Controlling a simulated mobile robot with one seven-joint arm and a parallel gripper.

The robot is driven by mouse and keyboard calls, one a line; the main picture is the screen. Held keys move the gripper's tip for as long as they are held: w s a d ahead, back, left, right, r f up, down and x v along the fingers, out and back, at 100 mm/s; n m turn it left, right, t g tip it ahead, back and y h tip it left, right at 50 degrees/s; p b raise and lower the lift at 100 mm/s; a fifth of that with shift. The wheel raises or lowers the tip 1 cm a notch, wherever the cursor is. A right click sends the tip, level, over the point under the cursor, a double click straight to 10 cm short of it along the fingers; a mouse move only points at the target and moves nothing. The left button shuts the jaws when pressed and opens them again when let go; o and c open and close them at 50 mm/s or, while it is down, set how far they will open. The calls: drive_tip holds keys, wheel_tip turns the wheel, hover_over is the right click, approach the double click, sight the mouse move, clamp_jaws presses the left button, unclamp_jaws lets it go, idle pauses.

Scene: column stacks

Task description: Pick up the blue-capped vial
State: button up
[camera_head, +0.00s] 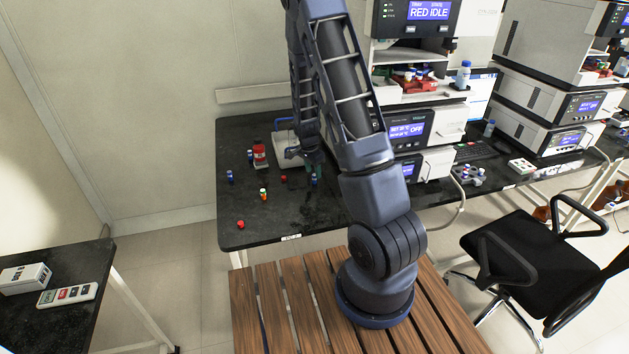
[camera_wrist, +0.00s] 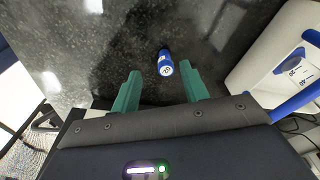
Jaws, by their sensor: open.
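A blue-capped vial (camera_wrist: 165,63) shows in the wrist view on the dark speckled bench, with a white marked face towards the camera. It lies in the gap between the tips of my green fingers, apart from both as far as I can tell. My gripper (camera_wrist: 160,72) is open and empty. In the head view my gripper (camera_head: 313,169) is low over the bench, and a blue vial (camera_head: 315,181) shows right at its fingertips. Two more blue-capped vials, one nearer (camera_head: 230,177) and one farther (camera_head: 250,155), stand to the left.
A red-capped vial (camera_head: 283,179) is just left of my gripper; another red one (camera_head: 240,224) is near the front edge. A multicoloured vial (camera_head: 264,194) and a red-and-white bottle (camera_head: 260,155) stand nearby. A white device (camera_head: 286,146) with a blue handle is behind. Stacked instruments (camera_head: 412,130) rise right.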

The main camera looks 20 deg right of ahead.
sight(314, 175)
drive_tip(key=shift+w+d+f, duration=0.15)
drive_tip(key=shift+w+f, duration=0.05)
drive_tip(key=shift+f, duration=0.65)
drive_tip(key=shift+w+d+f, duration=0.2)
drive_tip(key=shift+f, duration=0.65)
drive_tip(key=shift+w+d+f, duration=0.15)
drive_tip(key=shift+w+f, duration=0.05)
drive_tip(key=shift+f, duration=0.65)
drive_tip(key=shift+c, duration=0.5)
clamp_jaws()
